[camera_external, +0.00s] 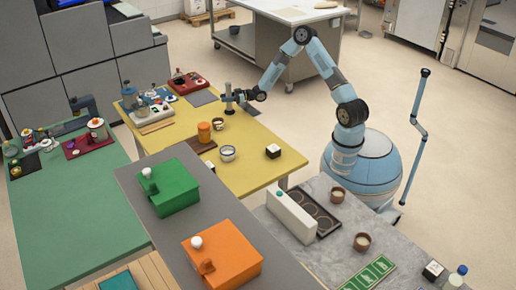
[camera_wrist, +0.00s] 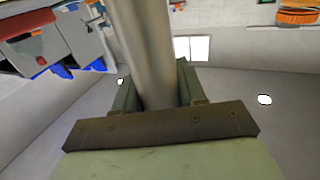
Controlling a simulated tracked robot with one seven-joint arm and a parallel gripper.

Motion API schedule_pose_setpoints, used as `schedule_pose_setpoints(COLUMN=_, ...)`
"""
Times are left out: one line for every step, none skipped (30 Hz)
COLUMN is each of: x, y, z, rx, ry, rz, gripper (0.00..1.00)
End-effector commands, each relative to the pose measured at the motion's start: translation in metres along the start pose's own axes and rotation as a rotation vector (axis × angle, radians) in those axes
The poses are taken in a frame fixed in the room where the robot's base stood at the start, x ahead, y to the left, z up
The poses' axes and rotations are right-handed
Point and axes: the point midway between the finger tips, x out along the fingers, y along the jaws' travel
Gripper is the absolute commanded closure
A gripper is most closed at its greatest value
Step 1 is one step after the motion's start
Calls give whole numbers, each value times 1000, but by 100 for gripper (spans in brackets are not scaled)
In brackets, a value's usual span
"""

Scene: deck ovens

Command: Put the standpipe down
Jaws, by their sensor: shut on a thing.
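The standpipe (camera_external: 228,92) is a dark grey upright tube held in my gripper (camera_external: 233,97), at the far right side of the yellow table (camera_external: 262,146). In the wrist view the standpipe (camera_wrist: 148,50) is a thick metal cylinder running up between the two jaws of my gripper (camera_wrist: 155,90). The jaws are shut on it. Its lower end is near the yellow tabletop; I cannot tell whether it touches.
An orange jar (camera_external: 204,132), a white bowl (camera_external: 227,154) and a black-and-white cube (camera_external: 273,151) stand on the yellow table. Trays with several items, including a red one (camera_external: 188,84), fill its far end. The table's front right part is mostly clear.

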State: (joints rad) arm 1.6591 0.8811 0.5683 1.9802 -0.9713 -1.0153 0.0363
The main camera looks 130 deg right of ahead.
Motion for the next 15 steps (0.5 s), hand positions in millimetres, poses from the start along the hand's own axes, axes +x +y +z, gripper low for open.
schedule_pose_setpoints(x=0, y=0, z=-1, rx=-2, ry=2, rz=0, gripper=100)
schedule_pose_setpoints(x=0, y=0, z=-1, rx=-2, ry=2, rz=0, gripper=100)
schedule_pose_setpoints(x=0, y=0, z=-1, rx=-2, ry=2, rz=0, gripper=100)
schedule_pose_setpoints(x=0, y=0, z=-1, rx=-2, ry=2, rz=0, gripper=100)
schedule_pose_setpoints(x=0, y=0, z=-1, rx=-1, ry=2, rz=0, gripper=100)
schedule_pose_setpoints(x=0, y=0, z=-1, rx=-1, ry=2, rz=0, gripper=100)
schedule_pose_setpoints(x=0, y=0, z=0, rx=-1, ry=1, rz=0, gripper=100)
schedule_pose_setpoints(x=0, y=0, z=0, rx=-1, ry=1, rz=0, gripper=100)
schedule_pose_setpoints(x=0, y=0, z=1, rx=-1, ry=0, rz=0, gripper=57)
schedule_pose_setpoints(x=0, y=0, z=1, rx=-1, ry=1, rz=0, gripper=54)
schedule_pose_setpoints(x=0, y=0, z=1, rx=-1, ry=0, rz=0, gripper=51)
schedule_pose_setpoints(x=0, y=0, z=1, rx=-1, ry=0, rz=0, gripper=47)
schedule_pose_setpoints(x=0, y=0, z=1, rx=-1, ry=1, rz=0, gripper=44)
schedule_pose_setpoints(x=0, y=0, z=1, rx=-1, ry=0, rz=0, gripper=42)
schedule_pose_setpoints(x=0, y=0, z=1, rx=-1, ry=0, rz=0, gripper=38)
